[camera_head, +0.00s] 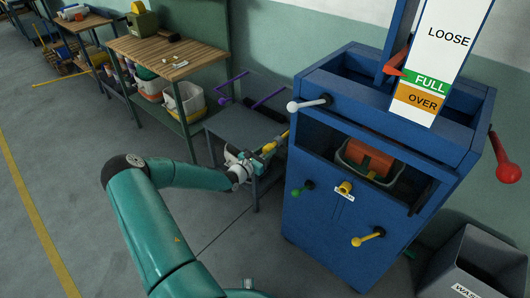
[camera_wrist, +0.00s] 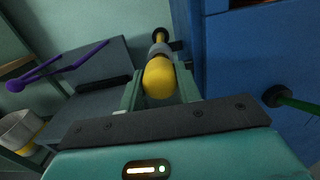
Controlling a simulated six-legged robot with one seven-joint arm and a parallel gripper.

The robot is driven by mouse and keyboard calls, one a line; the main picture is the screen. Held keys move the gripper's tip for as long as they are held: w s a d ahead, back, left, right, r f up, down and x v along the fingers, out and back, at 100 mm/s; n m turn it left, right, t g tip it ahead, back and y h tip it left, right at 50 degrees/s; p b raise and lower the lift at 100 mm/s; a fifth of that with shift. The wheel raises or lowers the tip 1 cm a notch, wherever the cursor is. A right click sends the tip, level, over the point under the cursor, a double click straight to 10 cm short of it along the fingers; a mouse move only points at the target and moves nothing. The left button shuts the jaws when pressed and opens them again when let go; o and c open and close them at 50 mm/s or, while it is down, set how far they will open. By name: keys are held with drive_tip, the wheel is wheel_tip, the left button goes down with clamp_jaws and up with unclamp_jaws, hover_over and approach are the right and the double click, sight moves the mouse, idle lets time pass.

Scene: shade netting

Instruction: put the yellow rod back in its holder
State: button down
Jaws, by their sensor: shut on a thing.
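The yellow rod (camera_wrist: 160,78) is between the fingers of my gripper (camera_wrist: 160,92) in the wrist view, its thick rounded end towards the camera. Farther along it shows a grey band and a thinner yellow end beside a small dark bracket on or near the blue cabinet's side; I cannot tell whether they touch. In the head view the rod (camera_head: 270,147) points up and right from my gripper (camera_head: 263,152) towards the cabinet's left side. My gripper is shut on the rod. I cannot tell for sure which part is the rod's holder.
The blue cabinet (camera_head: 310,215) stands close right, with a green-knobbed lever (camera_head: 307,186), a white-knobbed lever (camera_head: 293,106) and a yellow lever (camera_head: 368,238). A grey stand (camera_head: 235,123) with purple rods is behind my gripper. A grey bin (camera_head: 465,262) is at lower right. Left floor is open.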

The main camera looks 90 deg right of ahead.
drive_tip(key=shift+s+d, duration=0.2)
drive_tip(key=shift+s+d, duration=0.2)
drive_tip(key=shift+s+d, duration=0.1)
drive_tip(key=shift+d, duration=0.05)
idle(0.4)
drive_tip(key=shift+s+d, duration=0.25)
drive_tip(key=shift+r, duration=0.1)
drive_tip(key=c, duration=0.9)
unclamp_jaws()
drive_tip(key=shift+s+d, duration=0.1)
drive_tip(key=v, duration=1.4)
